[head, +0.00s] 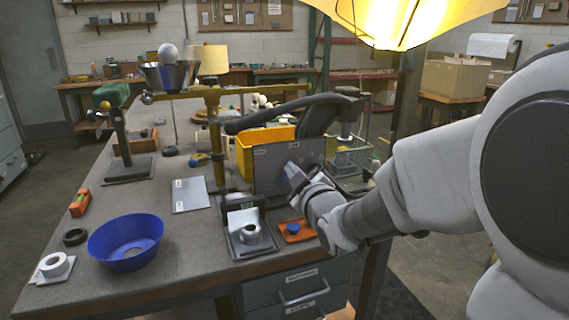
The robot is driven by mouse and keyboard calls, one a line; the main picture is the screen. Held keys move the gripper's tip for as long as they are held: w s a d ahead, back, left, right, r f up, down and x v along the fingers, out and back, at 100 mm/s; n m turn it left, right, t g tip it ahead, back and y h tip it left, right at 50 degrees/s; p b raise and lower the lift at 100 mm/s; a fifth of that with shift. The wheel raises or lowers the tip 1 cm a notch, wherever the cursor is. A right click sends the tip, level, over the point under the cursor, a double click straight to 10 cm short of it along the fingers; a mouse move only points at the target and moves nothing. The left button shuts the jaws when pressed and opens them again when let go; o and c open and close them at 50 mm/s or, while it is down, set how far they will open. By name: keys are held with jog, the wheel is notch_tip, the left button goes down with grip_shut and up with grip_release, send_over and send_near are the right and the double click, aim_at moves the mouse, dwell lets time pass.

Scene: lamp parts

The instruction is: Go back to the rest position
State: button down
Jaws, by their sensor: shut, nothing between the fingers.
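My arm reaches in from the right side of the head view. My gripper (292,173) is at the end of it, above the front right part of the workbench (180,268). It is shut and empty. It hangs in front of a grey upright panel (272,166) beside a yellow bin (262,140). I cannot tell whether it touches the panel. Lamp parts are around it: a blue bowl-shaped shade (125,240) stands at the front left, and a metal cone with a white bulb (168,68) is at the back left, on a brass arm.
A grey tray with a white and metal part (244,232) and an orange tray (296,231) are below my gripper. A white ring (54,265) lies at the front left corner. A large yellow shade (400,18) hangs at the top. A cardboard box (455,77) stands behind.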

jog(key=shift+s, duration=0.25)
jog(key=s+d+f+m+g+h, duration=0.1)
jog(key=s+d+f+m+g, duration=0.2)
jog(key=s, duration=0.7)
jog(key=s+d+f+m+g+h, duration=0.15)
jog(key=s+m+g, duration=0.25)
jog(key=s, duration=0.5)
jog(key=s+d+f+m+g+h, duration=0.1)
jog(key=s+d+m+g+h, duration=0.2)
jog(key=s, duration=0.7)
notch_tip(320, 180, up, 22)
jog(key=s+m+g+y+p, duration=0.1)
jog(key=p, duration=2.1)
